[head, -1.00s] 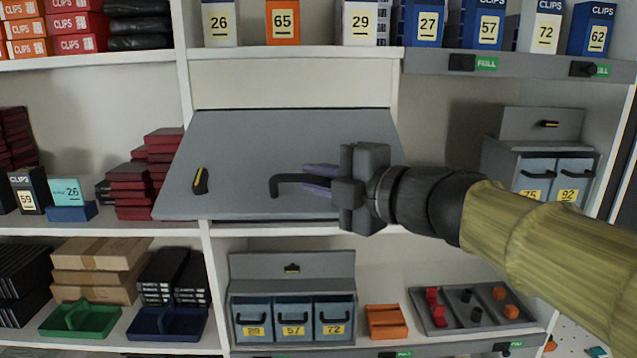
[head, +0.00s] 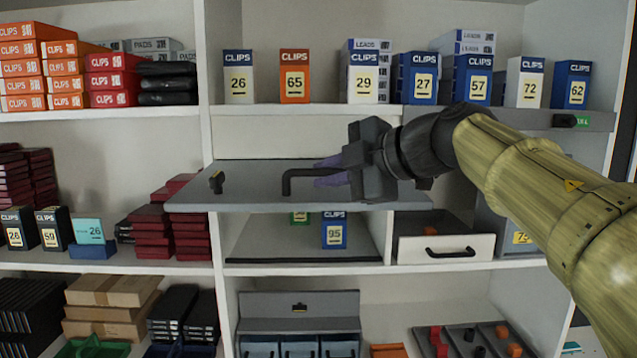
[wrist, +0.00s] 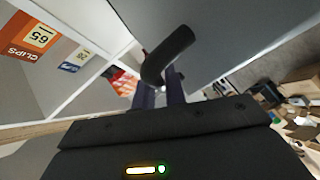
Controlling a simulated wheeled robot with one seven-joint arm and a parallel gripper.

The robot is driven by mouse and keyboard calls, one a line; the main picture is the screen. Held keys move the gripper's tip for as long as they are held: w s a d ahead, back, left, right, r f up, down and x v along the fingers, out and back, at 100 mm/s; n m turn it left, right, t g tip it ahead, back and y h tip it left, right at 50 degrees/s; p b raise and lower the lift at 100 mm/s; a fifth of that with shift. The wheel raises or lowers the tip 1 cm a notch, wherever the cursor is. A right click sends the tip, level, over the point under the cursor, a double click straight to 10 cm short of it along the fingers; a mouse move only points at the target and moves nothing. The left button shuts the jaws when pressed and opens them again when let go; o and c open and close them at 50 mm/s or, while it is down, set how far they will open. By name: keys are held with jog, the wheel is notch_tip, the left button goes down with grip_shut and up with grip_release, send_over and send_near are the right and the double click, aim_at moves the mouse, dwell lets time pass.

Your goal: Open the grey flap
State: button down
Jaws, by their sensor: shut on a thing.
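The grey flap (head: 250,198) is swung up to nearly level in the head view, with the compartment below it open to view. A black bent handle (head: 300,174) stands on its face, and a small black and yellow latch (head: 217,182) is at its left. My gripper (head: 330,172) is shut on the handle from the right, its purple fingers partly hidden behind the handle and the gripper body. In the wrist view the handle (wrist: 168,55) crosses between the fingers, beside the flap's grey face (wrist: 215,35).
A blue box marked 95 (head: 334,230) stands inside the compartment under the flap. A drawer with a black handle (head: 445,246) is to the right. Numbered clip boxes (head: 295,78) line the shelf above. Dark red boxes (head: 155,230) are stacked at the left.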

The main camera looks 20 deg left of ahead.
jog(key=shift+w, duration=0.1)
dwell(0.3)
jog(key=c, duration=1.7)
grip_release()
jog(key=shift+w, duration=0.2)
jog(key=shift+s, duration=0.1)
jog(key=shift+d+r, duration=0.1)
jog(key=shift+d, duration=0.2)
jog(key=b+v, duration=0.4)
jog(key=v, duration=1.2)
jog(key=shift+s+d, duration=0.15)
jog(key=shift+d, duration=0.2)
